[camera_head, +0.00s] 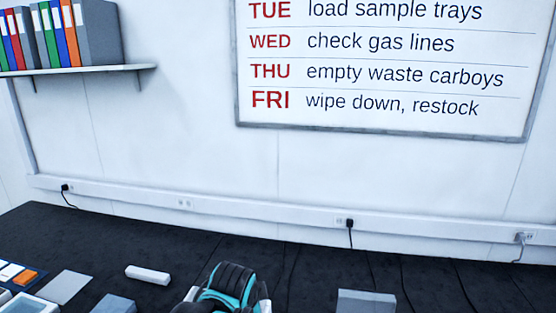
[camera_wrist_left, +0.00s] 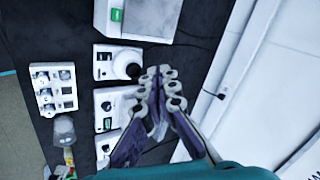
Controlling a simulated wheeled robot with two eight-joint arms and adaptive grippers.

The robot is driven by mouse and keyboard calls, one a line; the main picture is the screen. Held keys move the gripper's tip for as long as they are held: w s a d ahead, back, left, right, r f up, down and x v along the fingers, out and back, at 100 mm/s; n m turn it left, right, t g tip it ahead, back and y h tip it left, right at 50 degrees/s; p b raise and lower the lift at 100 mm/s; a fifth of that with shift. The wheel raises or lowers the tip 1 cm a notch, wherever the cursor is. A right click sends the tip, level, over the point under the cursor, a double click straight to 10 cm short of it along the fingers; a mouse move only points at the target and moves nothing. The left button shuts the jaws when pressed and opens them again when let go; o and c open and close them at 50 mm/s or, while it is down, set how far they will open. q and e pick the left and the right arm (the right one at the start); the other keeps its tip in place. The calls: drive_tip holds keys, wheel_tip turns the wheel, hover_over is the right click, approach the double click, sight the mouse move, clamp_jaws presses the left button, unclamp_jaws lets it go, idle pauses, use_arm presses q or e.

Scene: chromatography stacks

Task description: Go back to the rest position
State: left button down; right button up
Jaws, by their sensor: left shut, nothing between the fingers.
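My left gripper (camera_wrist_left: 160,76) shows in the left wrist view, with its purple and grey fingers closed together and nothing between them. It is over the dark bench top (camera_wrist_left: 75,25), beside a row of white instruments; how high above them I cannot tell. In the head view a black and teal part of my arm shows at the bottom middle, and no fingertips can be made out there. My right gripper is in neither view.
White instruments (camera_wrist_left: 105,78) and a small white rack (camera_wrist_left: 43,98) stand on the bench. A white bar (camera_head: 148,274), a grey plate (camera_head: 64,288) and a grey box (camera_head: 366,301) lie near the front. A whiteboard (camera_head: 380,110) and binder shelf (camera_head: 85,70) are on the wall.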

use_arm(q)
drive_tip(key=s+a+f+n, duration=0.4)
drive_tip(key=s+a+n, duration=0.1)
drive_tip(key=s+n, duration=0.2)
drive_tip(key=s+a+f+n+b, duration=0.1)
drive_tip(key=s+a+f+n, duration=0.4)
drive_tip(key=s+n, duration=0.3)
drive_tip(key=shift+s+a+f+y, duration=0.2)
drive_tip(key=shift+s+a+y, duration=0.1)
drive_tip(key=shift+s+a, duration=0.55)
drive_tip(key=shift+s+d, duration=0.1)
drive_tip(key=shift+d, duration=0.05)
idle(0.4)
